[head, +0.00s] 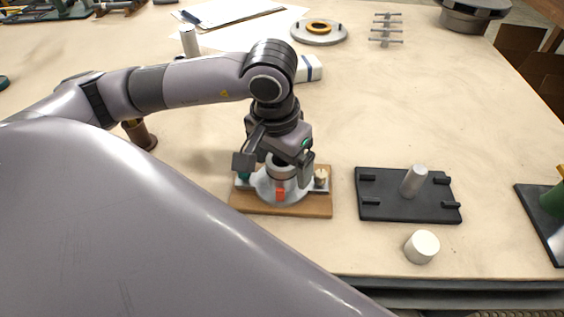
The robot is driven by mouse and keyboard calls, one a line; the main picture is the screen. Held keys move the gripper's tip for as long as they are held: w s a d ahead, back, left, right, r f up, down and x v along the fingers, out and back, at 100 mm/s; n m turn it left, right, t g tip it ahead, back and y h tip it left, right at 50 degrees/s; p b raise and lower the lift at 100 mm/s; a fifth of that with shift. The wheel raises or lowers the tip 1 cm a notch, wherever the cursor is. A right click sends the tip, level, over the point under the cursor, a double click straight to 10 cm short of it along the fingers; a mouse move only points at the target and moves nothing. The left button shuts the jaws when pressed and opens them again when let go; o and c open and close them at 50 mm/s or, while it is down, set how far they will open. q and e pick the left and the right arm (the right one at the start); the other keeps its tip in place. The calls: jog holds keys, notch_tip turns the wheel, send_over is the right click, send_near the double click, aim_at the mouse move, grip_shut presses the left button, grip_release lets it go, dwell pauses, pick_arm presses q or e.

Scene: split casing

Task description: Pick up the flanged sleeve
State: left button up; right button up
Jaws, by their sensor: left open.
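A bronze-brown sleeve with a wider flange at its base (141,137) stands upright on the table at the left, and looks like the flanged sleeve. My left forearm hides its top. My left gripper (276,168) is open and points down over a grey round casing part (266,190) on a wooden board (284,206). Its fingers stand to either side of the casing's upper middle; I cannot tell whether they touch it. The gripper is well to the right of the bronze sleeve. My right gripper is not in view.
A black plate (385,208) with an upright grey pin stands to the right, with a white cylinder (422,247) in front of it. A grey disc with a yellow ring (319,30) and a clipboard (232,12) lie at the back.

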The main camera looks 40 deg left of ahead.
pick_arm(q)
grip_shut()
jog(key=shift+w+r, duration=0.1)
jog(key=shift+r, duration=0.05)
jog(key=shift+r, duration=0.1)
jog(key=shift+r, duration=0.5)
notch_tip(320, 180, up, 19)
jog(key=p, duration=0.2)
jog(key=shift+f, duration=0.1)
